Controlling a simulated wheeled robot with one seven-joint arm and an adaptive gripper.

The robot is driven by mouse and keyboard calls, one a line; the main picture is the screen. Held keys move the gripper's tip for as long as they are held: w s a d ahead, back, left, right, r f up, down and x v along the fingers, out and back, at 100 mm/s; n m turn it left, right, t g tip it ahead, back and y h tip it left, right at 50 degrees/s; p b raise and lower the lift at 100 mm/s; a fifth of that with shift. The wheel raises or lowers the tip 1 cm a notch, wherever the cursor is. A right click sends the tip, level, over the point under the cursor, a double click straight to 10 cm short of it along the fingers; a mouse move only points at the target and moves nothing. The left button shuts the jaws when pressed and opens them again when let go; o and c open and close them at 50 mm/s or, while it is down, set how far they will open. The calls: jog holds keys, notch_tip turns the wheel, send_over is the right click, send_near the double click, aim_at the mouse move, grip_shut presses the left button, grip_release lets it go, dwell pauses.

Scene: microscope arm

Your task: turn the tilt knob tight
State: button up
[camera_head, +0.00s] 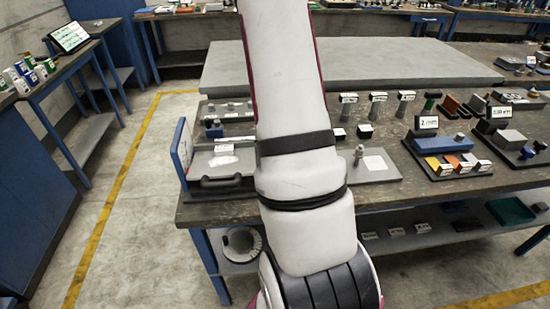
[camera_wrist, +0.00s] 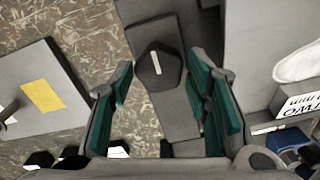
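A dark, many-sided knob (camera_wrist: 150,73) with a white stripe on its face shows in the wrist view, on a grey bar-like part (camera_wrist: 153,36). I take it to be the tilt knob. My gripper (camera_wrist: 162,70) is open, with one green-padded finger on each side of the knob. Gaps show between the knob and both pads, so nothing is held. How far the fingertips are from the knob in depth is hard to tell. In the head view my arm hides the gripper and the knob.
The workbench (camera_head: 415,190) carries a plate with a post (camera_head: 385,172), a black-handled case (camera_head: 222,165) and several labelled small parts. In the wrist view a grey plate with a yellow label (camera_wrist: 42,97) lies left. A large grey body (camera_wrist: 258,50) stands close right of the fingers.

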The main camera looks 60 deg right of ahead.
jog(key=shift+o, duration=0.2)
notch_tip(320, 180, up, 12)
dwell(0.6)
dwell(0.5)
jog(key=a+r+n+t, duration=0.1)
jog(key=a+r+n, duration=0.1)
jog(key=a+r, duration=0.35)
jog(key=w+a+r+n, duration=0.1)
jog(key=a+r+n, duration=0.1)
jog(key=a, duration=0.6)
jog(key=a+r+n+t, duration=0.1)
jog(key=a+r+n, duration=0.1)
jog(key=a+r, duration=0.35)
jog(key=s+a+n+t, duration=0.2)
jog(key=s+a+n, duration=0.5)
jog(key=s+a, duration=0.3)
jog(key=a, duration=0.4)
jog(key=shift+a+r, duration=0.3)
jog(key=shift+a, duration=0.1)
